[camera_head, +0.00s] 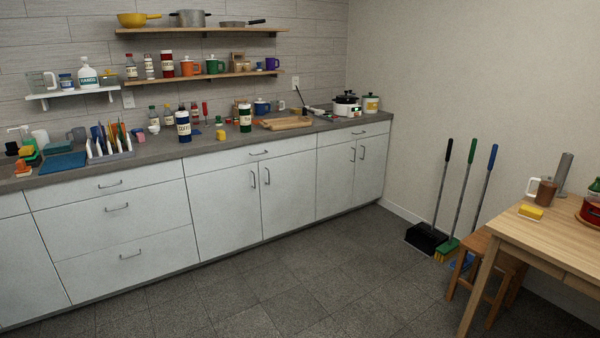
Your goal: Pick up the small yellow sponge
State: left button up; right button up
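Two small yellow blocks show in the head view, and I cannot tell for certain which is the sponge. One yellow block (221,135) sits on the grey counter, right of a dark blue labelled canister (183,127). The other yellow block (531,211) lies flat near the left edge of the wooden table at the right. Neither is touched by a gripper. Neither of my grippers is in view.
The grey counter (150,155) runs along the back wall, with a dish rack (110,156) and jars on it. A wooden table (565,240) and stool (480,245) stand at right, near a broom and dustpan (427,237). The middle floor is clear.

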aim_at(220, 135)
jog(key=i, duration=0.75)
jog(key=i+l+u, duration=0.1)
jog(key=i, duration=0.7)
jog(key=i+l, duration=0.15)
jog(key=i, duration=0.6)
